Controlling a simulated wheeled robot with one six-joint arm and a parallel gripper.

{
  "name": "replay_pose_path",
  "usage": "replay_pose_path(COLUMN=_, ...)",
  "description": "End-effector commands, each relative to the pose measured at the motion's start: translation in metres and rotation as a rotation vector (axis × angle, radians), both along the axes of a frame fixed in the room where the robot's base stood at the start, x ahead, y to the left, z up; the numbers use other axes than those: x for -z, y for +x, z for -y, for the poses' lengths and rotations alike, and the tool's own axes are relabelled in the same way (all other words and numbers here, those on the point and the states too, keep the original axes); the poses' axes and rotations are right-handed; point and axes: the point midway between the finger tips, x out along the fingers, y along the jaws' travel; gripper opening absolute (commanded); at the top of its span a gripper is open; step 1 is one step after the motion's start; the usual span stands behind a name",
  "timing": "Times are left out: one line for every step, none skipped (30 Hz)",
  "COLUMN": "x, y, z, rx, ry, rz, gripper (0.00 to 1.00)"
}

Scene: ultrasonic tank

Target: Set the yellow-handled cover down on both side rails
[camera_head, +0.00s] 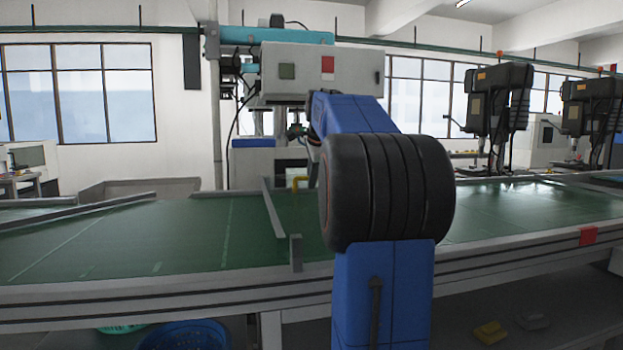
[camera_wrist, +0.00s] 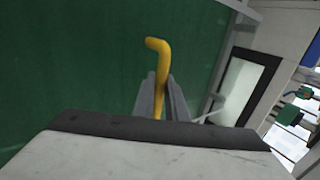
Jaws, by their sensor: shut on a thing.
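In the wrist view, a bent yellow handle (camera_wrist: 158,62) rises between the two grey fingers of my gripper (camera_wrist: 161,95). The fingers are shut on it, and its hooked top stands clear beyond them. My gripper is hidden behind my arm there. I cannot make out the plate of the cover in either view. I cannot tell which parts are the two side rails, or whether the cover touches them.
A green conveyor belt (camera_head: 170,235) runs across the head view. A slanted metal bar (camera_head: 273,208) and a short post (camera_head: 296,252) stand on it left of my arm. A grey machine (camera_head: 320,72) stands behind. A blue basket (camera_head: 185,336) is below the belt.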

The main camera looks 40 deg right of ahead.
Motion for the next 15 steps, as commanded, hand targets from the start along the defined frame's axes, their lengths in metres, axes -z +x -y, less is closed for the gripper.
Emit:
replay_pose_path(x=-0.0001, y=-0.0002, z=-0.0002, rx=0.0, ry=-0.001, rz=0.001, gripper=0.0)
replay_pose_path(x=0.0004, y=-0.0002, z=-0.0003, rx=0.0, ry=-0.001, rz=0.001, gripper=0.0)
replay_pose_path(x=0.0002, y=-0.0002, z=-0.0003, rx=0.0, ry=-0.001, rz=0.001, gripper=0.22)
replay_pose_path(x=0.0003, y=-0.0002, z=-0.0002, rx=0.0, ry=-0.001, rz=0.001, gripper=0.29)
replay_pose_path(x=0.0004, y=-0.0002, z=-0.0001, rx=0.0, ry=-0.001, rz=0.001, gripper=0.34)
replay_pose_path(x=0.0005, y=-0.0001, z=-0.0001, rx=0.0, ry=0.0, rz=0.0, gripper=0.34)
replay_pose_path(x=0.0006, y=-0.0002, z=-0.0001, rx=0.0, ry=0.0, rz=0.0, gripper=0.34)
replay_pose_path(x=0.0007, y=-0.0001, z=-0.0001, rx=0.0, ry=0.0, rz=0.0, gripper=0.34)
replay_pose_path(x=0.0008, y=-0.0001, z=-0.0001, rx=0.0, ry=0.0, rz=0.0, gripper=0.34)
replay_pose_path(x=0.0009, y=0.0, z=0.0, rx=0.0, ry=0.0, rz=0.0, gripper=0.34)
replay_pose_path(x=0.0009, y=-0.0001, z=-0.0001, rx=0.0, ry=0.0, rz=0.0, gripper=0.34)
replay_pose_path(x=0.0026, y=0.0001, z=0.0001, rx=0.0, ry=0.003, rz=-0.003, gripper=0.34)
replay_pose_path(x=0.0026, y=0.0001, z=0.0001, rx=0.0, ry=0.003, rz=-0.003, gripper=0.34)
replay_pose_path(x=0.0021, y=-0.0002, z=-0.0001, rx=0.0, ry=0.003, rz=-0.003, gripper=0.34)
replay_pose_path(x=0.0012, y=-0.0006, z=-0.0004, rx=-0.001, ry=0.002, rz=-0.002, gripper=0.34)
